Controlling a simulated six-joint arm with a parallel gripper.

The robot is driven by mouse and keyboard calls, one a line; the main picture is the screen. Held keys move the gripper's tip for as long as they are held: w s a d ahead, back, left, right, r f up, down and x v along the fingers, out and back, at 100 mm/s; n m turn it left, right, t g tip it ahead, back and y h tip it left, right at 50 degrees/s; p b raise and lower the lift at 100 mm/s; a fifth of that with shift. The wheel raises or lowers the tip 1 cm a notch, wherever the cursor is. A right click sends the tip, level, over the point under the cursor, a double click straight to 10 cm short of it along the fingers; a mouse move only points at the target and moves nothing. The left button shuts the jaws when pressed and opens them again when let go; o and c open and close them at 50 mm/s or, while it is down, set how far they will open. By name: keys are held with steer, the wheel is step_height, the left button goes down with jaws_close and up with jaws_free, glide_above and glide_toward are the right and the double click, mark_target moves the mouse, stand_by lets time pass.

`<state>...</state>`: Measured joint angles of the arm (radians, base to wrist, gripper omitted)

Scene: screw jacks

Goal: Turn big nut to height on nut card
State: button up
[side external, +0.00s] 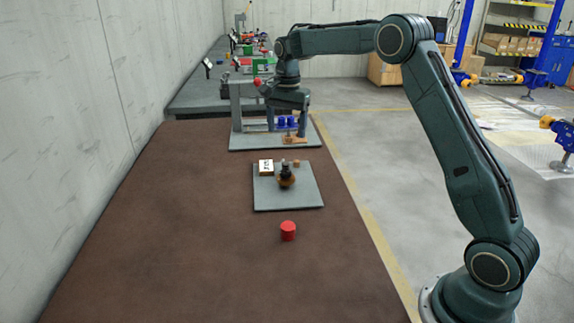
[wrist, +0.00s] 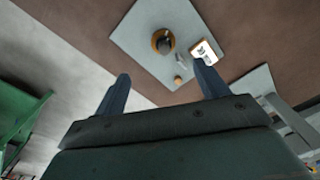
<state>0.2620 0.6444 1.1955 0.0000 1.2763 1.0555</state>
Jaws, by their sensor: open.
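The big nut (side external: 286,182) is a brown-orange ring around a dark upright screw (side external: 286,170) on a grey plate (side external: 300,200). In the wrist view the nut (wrist: 158,46) shows as an orange rim around the dark screw top. The white nut card (side external: 266,167) with dark marks stands at the plate's back left; it also shows in the wrist view (wrist: 207,51), partly behind a finger. My gripper (side external: 288,132) is behind the plate, above a second grey plate. In the wrist view its fingers (wrist: 160,90) are wide apart with nothing between them.
A small orange piece (side external: 297,163) lies near the card. A red cylinder (side external: 288,231) stands in front of the plate. The second plate (side external: 255,143) behind carries a grey frame, blue cylinders (side external: 287,121) and an orange-brown part (side external: 293,140).

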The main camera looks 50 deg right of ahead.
mark_target(286, 163)
steer(key=shift+w+d+f+m, duration=0.25)
steer(key=shift+w+d+f, duration=0.1)
steer(key=shift+f, duration=0.2)
steer(key=shift+w+d+f+m, duration=0.25)
steer(key=shift+w+f, duration=0.05)
steer(key=shift+f, duration=0.25)
steer(key=shift+f, duration=6.85)
steer(key=shift+c, duration=0.2)
steer(key=c, duration=0.9)
